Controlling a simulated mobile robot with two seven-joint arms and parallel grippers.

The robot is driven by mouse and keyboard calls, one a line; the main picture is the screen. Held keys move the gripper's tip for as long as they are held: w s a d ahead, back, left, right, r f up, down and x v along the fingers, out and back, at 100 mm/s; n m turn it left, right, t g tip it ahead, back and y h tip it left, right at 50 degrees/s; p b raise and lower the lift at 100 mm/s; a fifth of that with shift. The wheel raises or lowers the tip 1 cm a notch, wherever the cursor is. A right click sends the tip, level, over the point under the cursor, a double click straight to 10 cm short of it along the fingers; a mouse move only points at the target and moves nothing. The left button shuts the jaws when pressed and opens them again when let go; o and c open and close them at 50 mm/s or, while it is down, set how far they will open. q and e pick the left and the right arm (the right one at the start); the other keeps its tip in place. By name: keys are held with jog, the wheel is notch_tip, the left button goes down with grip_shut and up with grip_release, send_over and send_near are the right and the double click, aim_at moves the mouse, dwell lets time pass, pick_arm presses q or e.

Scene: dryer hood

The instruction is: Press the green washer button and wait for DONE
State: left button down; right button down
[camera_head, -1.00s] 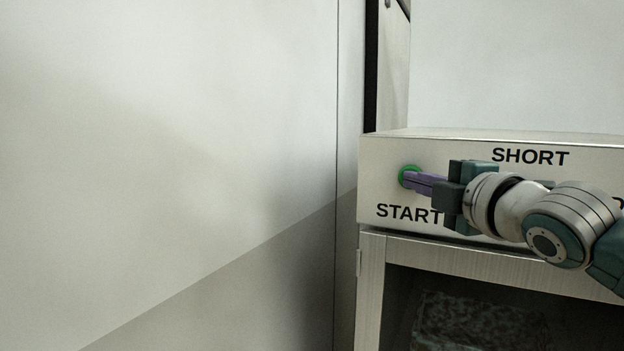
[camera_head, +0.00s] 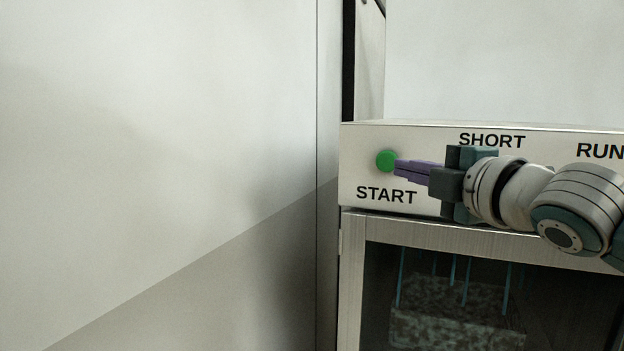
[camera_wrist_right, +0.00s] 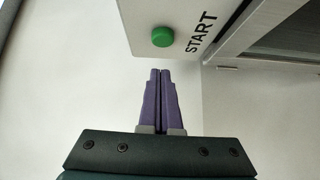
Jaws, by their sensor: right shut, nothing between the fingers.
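The green button (camera_head: 386,161) sits on the washer's pale front panel (camera_head: 420,203), above the word START. It also shows in the right wrist view (camera_wrist_right: 162,37), beyond my fingertips. My right gripper (camera_head: 398,168) is shut and empty, its purple fingers pointing at the button from the right. In the right wrist view the fingertips (camera_wrist_right: 160,72) are together and a gap shows between them and the button. The panel reads SHORT and RUN; no DONE text is visible. My left gripper is not in view.
Below the panel is a framed dark glass front (camera_head: 450,300) with speckled contents and thin blue streaks. A large pale wall (camera_head: 150,130) fills the left side. The space above the washer is clear.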

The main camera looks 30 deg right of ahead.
jog(key=shift+s+a+b, duration=0.15)
jog(key=shift+s+b, duration=0.15)
jog(key=shift+s, duration=1.1)
jog(key=shift+s+a+b, duration=0.1)
jog(key=shift+s+b, duration=0.15)
jog(key=shift+s, duration=1.1)
